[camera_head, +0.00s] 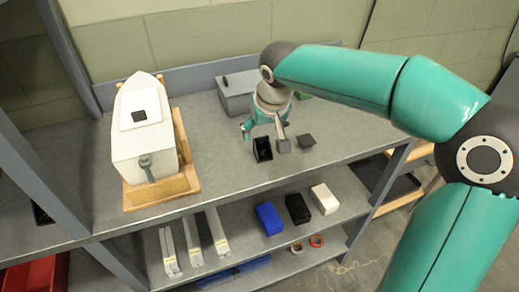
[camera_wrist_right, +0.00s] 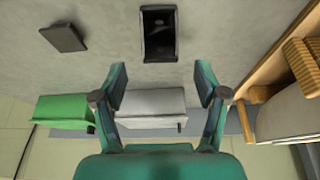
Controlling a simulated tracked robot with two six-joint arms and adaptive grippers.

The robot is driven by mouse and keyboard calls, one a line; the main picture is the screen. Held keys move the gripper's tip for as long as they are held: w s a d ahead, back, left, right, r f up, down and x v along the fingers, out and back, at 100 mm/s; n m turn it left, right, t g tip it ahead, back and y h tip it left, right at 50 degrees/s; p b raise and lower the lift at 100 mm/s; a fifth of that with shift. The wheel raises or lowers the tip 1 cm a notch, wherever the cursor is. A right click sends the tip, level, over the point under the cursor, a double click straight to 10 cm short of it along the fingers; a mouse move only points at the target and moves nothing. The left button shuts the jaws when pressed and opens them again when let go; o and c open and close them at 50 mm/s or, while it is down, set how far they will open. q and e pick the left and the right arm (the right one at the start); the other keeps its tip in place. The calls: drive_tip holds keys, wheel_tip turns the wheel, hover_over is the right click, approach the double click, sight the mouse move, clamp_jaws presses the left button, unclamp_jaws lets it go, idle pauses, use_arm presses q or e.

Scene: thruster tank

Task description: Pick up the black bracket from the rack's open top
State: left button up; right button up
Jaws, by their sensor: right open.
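The black bracket (camera_head: 263,149), a small open channel-like piece, lies on the grey top of the rack (camera_head: 226,176). In the right wrist view the black bracket (camera_wrist_right: 158,48) is at the top centre, beyond the fingertips. My right gripper (camera_head: 264,138) is open and empty, above and close to the bracket in the head view. In the wrist view its two fingers (camera_wrist_right: 161,80) are spread wide, with the bracket lined up roughly between them but apart from both. My left gripper is not in view.
A flat dark piece (camera_head: 306,141) lies right of the bracket. A grey box (camera_head: 236,100) and a green box (camera_wrist_right: 62,110) stand behind. A white hull model (camera_head: 142,125) on a wooden stand (camera_head: 160,190) is left. The lower shelf holds blue, black and white blocks.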

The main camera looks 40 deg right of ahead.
sight(261, 140)
drive_tip(key=shift+p+x, duration=0.3)
drive_tip(key=shift+x, duration=2.35)
drive_tip(key=shift+s, duration=0.15)
drive_tip(key=c, duration=1.2)
drive_tip(key=shift+r, duration=0.1)
drive_tip(key=shift+c, duration=0.2)
